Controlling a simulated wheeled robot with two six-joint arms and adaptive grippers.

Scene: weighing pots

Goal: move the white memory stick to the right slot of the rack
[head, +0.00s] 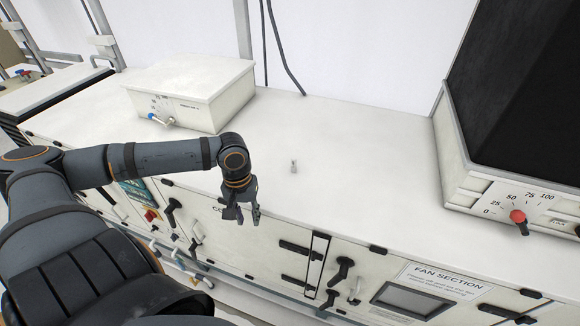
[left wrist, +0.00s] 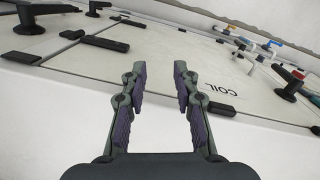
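A very small pale object (head: 293,166) stands on the white cabinet top, right of my left gripper in the head view. It may be the white memory stick, but it is too small to tell. My left gripper (head: 241,216) hangs in front of the cabinet's front edge, pointing down, apart from that object. In the left wrist view its two fingers (left wrist: 159,72) are apart with nothing between them. I cannot make out a slotted rack in either view. My right gripper is not in view.
A white box (head: 190,92) with a blue-handled valve stands at the back left. A white unit (head: 510,190) with a red knob and dark upper part stands at the right. Handles stick out of the cabinet front (head: 345,272). The top between the boxes is mostly clear.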

